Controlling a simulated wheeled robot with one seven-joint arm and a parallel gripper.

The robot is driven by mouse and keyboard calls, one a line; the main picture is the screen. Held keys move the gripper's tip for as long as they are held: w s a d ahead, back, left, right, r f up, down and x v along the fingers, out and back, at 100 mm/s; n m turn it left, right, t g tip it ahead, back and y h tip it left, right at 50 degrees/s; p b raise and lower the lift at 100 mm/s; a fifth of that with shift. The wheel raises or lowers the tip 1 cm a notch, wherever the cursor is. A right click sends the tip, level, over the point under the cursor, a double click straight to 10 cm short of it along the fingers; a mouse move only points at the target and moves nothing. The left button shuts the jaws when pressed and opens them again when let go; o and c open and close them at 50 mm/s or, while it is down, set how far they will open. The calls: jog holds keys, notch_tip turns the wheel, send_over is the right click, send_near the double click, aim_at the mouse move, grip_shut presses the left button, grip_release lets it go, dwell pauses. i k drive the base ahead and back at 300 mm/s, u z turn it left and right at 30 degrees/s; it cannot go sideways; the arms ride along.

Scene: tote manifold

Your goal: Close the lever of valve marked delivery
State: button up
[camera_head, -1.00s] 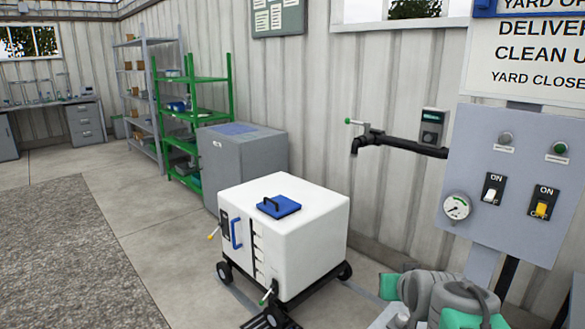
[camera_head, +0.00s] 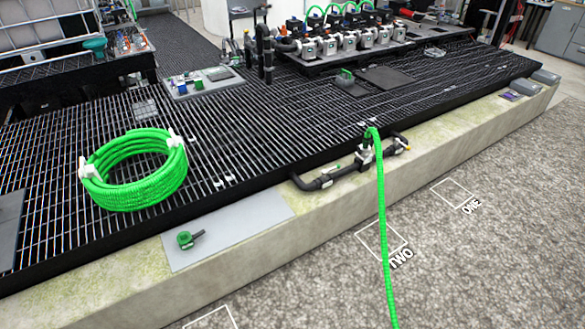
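No valve label reading delivery can be made out. A dark pipe with small valves (camera_head: 342,174) runs along the edge of the grated platform in the middle of the view. A light green lever shows on it, and another small yellow part (camera_head: 407,148) shows at its right end. A green hose (camera_head: 382,220) hangs down from beside this pipe. Their lever positions are too small to tell. A row of several pumps or valves (camera_head: 330,45) stands at the back of the platform. My gripper is not in view.
A coiled green hose (camera_head: 135,170) lies on the black grating (camera_head: 250,125). A grey plate (camera_head: 225,232) with a green fitting (camera_head: 186,240) lies on the concrete kerb. The gravel floor (camera_head: 480,260), with squares marked ONE and TWO, is clear apart from the hanging hose.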

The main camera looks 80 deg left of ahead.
aim_at(324, 172)
jog(key=u, duration=2.05)
jog(key=i, duration=1.45)
jog(key=u, duration=1.05)
jog(key=i, duration=1.3)
jog(key=u, duration=0.65)
